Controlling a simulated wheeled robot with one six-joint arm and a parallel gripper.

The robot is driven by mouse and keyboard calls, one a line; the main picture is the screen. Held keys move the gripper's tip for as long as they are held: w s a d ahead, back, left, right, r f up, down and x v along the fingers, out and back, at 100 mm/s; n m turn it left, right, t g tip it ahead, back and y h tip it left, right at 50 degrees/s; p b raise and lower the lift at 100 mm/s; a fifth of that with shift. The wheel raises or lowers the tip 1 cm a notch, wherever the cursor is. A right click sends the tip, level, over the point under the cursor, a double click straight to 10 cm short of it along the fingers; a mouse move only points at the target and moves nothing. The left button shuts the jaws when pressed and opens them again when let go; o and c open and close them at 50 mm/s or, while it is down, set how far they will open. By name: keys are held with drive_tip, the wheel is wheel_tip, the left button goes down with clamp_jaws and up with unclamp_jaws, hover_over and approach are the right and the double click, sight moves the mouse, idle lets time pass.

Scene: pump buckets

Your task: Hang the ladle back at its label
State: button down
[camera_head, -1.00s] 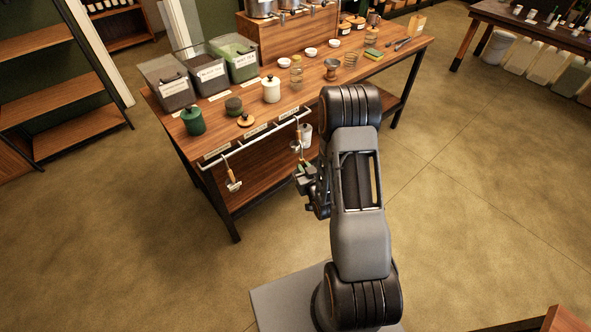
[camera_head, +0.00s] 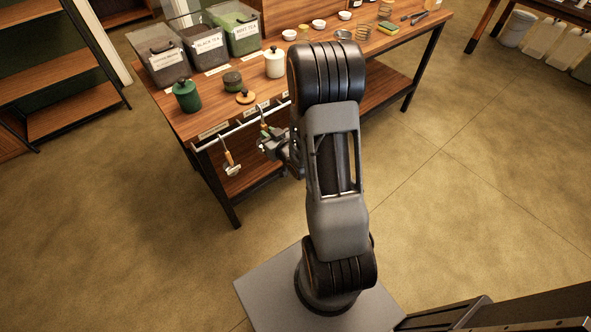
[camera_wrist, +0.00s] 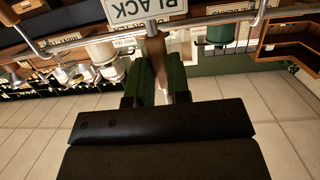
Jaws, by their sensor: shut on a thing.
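My gripper (camera_wrist: 155,85) is shut on the wooden handle of the ladle (camera_wrist: 156,50). The handle stands between the green finger pads, close to the metal rail (camera_wrist: 205,21). A white label reading "BLACK" (camera_wrist: 140,8) shows right by the top of the handle in the wrist view. In the head view my gripper (camera_head: 268,140) is at the front of the table, near the middle of the rail (camera_head: 215,142). The ladle's bowl is not clearly visible, and I cannot tell whether its handle touches the rail.
Another wooden-handled utensil (camera_head: 229,160) hangs from the rail to the left. On the table (camera_head: 212,115) stand a green jar (camera_head: 186,97), a white jar (camera_head: 274,64) and tea bins (camera_head: 205,48). My arm hides part of the table.

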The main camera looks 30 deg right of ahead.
drive_tip(key=s+d+f+y+b, duration=0.1)
drive_tip(key=s+d+f+b, duration=0.4)
drive_tip(key=b, duration=1.1)
drive_tip(key=s, duration=0.2)
drive_tip(key=shift+s+d+f+b, duration=0.3)
drive_tip(key=shift+f, duration=0.05)
drive_tip(key=shift+w+p, duration=0.25)
drive_tip(key=shift+p, duration=0.8)
drive_tip(key=b+x, duration=0.4)
drive_tip(key=x, duration=1)
drive_tip(key=shift+f, duration=0.2)
drive_tip(key=shift+d, duration=0.1)
